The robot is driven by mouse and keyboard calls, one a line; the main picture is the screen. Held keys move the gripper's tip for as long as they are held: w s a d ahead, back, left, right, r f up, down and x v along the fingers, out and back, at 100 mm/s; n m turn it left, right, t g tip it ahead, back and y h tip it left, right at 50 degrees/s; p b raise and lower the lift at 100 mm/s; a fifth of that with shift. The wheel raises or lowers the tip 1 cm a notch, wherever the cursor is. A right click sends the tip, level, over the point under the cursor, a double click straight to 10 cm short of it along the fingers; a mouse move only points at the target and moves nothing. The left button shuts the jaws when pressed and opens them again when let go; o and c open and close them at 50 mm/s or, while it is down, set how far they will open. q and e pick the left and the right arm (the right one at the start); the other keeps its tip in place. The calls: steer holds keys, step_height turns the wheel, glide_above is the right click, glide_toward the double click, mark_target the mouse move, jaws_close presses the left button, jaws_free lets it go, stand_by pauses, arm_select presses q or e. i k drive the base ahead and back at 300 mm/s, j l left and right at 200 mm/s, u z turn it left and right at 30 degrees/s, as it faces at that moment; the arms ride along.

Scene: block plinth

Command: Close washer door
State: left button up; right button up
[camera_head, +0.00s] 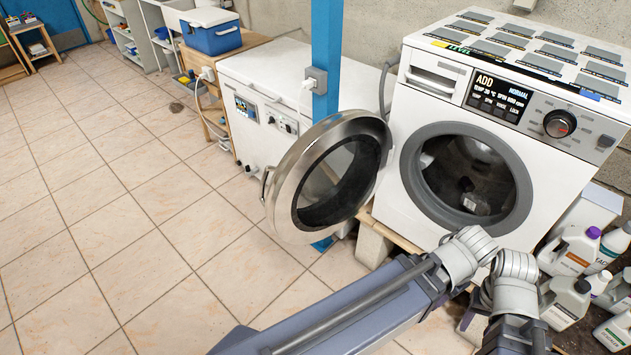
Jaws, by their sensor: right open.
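The front-loading washer (403,190) is white and stands at the right. Its round door (281,185), with a silver rim and dark glass, is swung wide open to the left on its hinge side. The drum opening (465,175) is uncovered and dark inside. My own arm hides part of the floor and the washer's base. My left gripper is not in view.
Several detergent bottles (569,251) crowd the floor right of the washer. A blue post (326,50) stands behind the door, with a white chest appliance (262,75) and a blue cooler (211,36) further back. The tiled floor (140,220) at the left is clear.

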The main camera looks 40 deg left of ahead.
mark_target(331, 172)
steer(key=k+j+z, duration=0.1)
steer(key=j, duration=0.3)
steer(key=k+j+z, duration=0.1)
steer(key=j, duration=0.35)
steer(key=k+j+z, duration=0.15)
steer(key=j, duration=0.25)
steer(key=k+j+z, duration=0.1)
steer(key=j, duration=0.3)
steer(key=k+j+z, duration=0.1)
steer(key=k+j, duration=0.2)
steer(key=k+j+z, duration=0.1)
steer(key=j, duration=0.3)
steer(key=j+z, duration=0.1)
steer(key=j, duration=0.45)
steer(key=k+j+z, duration=0.1)
steer(key=j, duration=0.4)
steer(key=k+j, duration=0.15)
steer(key=j, duration=0.4)
steer(key=k+j+z, duration=0.15)
steer(key=j, duration=0.35)
